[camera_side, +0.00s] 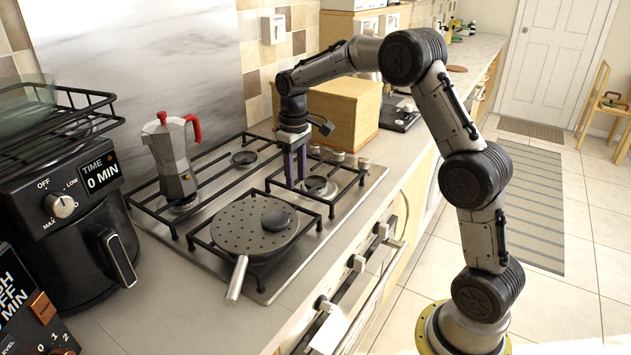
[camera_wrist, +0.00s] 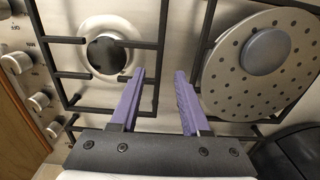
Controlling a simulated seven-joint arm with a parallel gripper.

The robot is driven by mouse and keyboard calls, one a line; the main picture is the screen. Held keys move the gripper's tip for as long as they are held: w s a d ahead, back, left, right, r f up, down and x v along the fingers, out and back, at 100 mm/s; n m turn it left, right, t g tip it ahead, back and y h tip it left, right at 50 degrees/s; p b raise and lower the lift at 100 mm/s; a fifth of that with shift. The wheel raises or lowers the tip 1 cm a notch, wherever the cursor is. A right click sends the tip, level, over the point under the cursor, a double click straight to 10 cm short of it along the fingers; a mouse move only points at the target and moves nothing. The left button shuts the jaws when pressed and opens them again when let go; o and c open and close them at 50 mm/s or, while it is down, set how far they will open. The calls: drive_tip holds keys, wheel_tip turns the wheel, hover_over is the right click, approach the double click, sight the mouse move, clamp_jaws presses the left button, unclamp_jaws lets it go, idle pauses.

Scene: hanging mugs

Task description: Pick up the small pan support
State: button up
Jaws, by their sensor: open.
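Black metal pan supports sit on the steel hob. One pan support (camera_side: 331,201) surrounds the burner (camera_side: 316,184) at the hob's right back; it also shows at the left of the wrist view (camera_wrist: 75,41), around a burner (camera_wrist: 106,54). My gripper (camera_side: 294,184) points down at this support's edge. In the wrist view its two purple fingers (camera_wrist: 160,73) are open and apart, with a black bar of the support showing between them. I cannot tell whether they touch the bar. Nothing is held.
A perforated disc (camera_side: 242,228) with a grey knob and pale handle lies on the adjoining front support. A moka pot (camera_side: 172,160) stands at the hob's left. A wooden box (camera_side: 345,110) is behind my gripper.

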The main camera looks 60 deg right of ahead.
sight(297, 190)
wheel_tip(297, 190, down, 5)
drive_tip(key=shift+s+d, duration=0.1)
drive_tip(key=shift+c, duration=0.3)
clamp_jaws()
drive_tip(key=shift+r, duration=0.1)
idle(1.1)
